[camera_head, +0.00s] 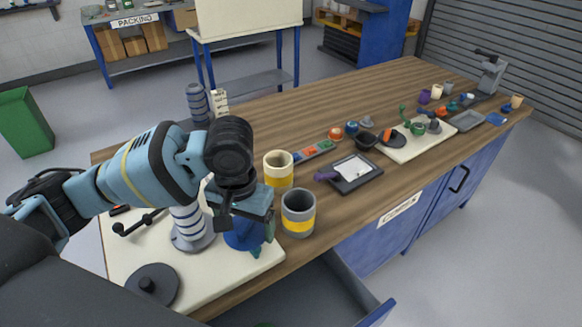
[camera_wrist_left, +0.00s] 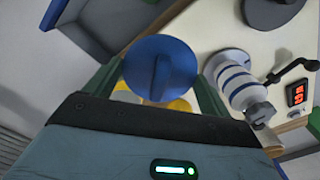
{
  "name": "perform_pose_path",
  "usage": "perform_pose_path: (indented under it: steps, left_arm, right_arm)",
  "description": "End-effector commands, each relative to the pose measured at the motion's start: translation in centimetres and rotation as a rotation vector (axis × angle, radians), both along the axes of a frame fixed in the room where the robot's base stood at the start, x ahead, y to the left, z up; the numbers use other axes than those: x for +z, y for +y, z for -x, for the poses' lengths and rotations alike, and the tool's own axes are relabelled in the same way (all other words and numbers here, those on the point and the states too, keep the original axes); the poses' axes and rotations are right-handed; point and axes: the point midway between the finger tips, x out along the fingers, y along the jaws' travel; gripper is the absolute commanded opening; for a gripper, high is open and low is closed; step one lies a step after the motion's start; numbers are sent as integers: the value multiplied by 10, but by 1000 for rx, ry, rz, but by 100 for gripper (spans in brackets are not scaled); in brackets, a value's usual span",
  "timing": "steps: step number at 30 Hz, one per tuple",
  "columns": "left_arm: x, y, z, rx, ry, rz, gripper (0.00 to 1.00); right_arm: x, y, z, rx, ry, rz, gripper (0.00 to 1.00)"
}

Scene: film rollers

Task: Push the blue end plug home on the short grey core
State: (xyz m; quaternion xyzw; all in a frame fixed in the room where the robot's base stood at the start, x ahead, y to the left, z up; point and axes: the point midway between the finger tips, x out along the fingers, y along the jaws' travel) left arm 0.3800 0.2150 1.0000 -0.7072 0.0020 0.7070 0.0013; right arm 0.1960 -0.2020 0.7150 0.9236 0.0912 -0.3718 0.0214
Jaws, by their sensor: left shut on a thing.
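The blue end plug (camera_head: 240,240) is a round disc with a raised grip bar. It also shows face-on between the fingers in the left wrist view (camera_wrist_left: 178,68). My left gripper (camera_head: 260,239) is shut on the plug and holds it over the front edge of the pale board, left of the grey core. The grey core (camera_head: 298,212) is a short open tube with a yellow band, upright on the wood, its open top showing. The plug is apart from it. My right gripper is not in view.
A cream core (camera_head: 278,168) with a yellow band stands behind the grey one. A striped roller on a stand (camera_head: 189,225) and a dark disc (camera_head: 152,287) are on the pale board (camera_head: 115,268). A drawer (camera_head: 350,297) is open below. A dark tray (camera_head: 356,174) lies to the right.

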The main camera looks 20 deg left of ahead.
Motion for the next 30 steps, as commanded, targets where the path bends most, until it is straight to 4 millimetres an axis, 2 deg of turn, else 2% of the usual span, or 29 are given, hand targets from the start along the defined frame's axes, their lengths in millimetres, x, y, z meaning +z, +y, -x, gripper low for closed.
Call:
perform_pose_path:
  steps: [5, 12, 18, 24, 30]
  left_arm:
    - [1, -9, -25, -83, 4, 9, 60]
    - [7, -34, -95, -357, 9, 18, 60]
    - [17, -49, -141, -569, 2, 10, 60]
    - [24, -56, -163, -683, -2, 0, 60]
    - [25, -57, -167, -709, -3, -2, 60]
  right_arm:
    - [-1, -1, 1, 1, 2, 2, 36]
    - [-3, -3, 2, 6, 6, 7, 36]
    - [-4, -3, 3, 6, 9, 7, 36]
    - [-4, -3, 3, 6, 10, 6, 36]
    - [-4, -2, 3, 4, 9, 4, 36]
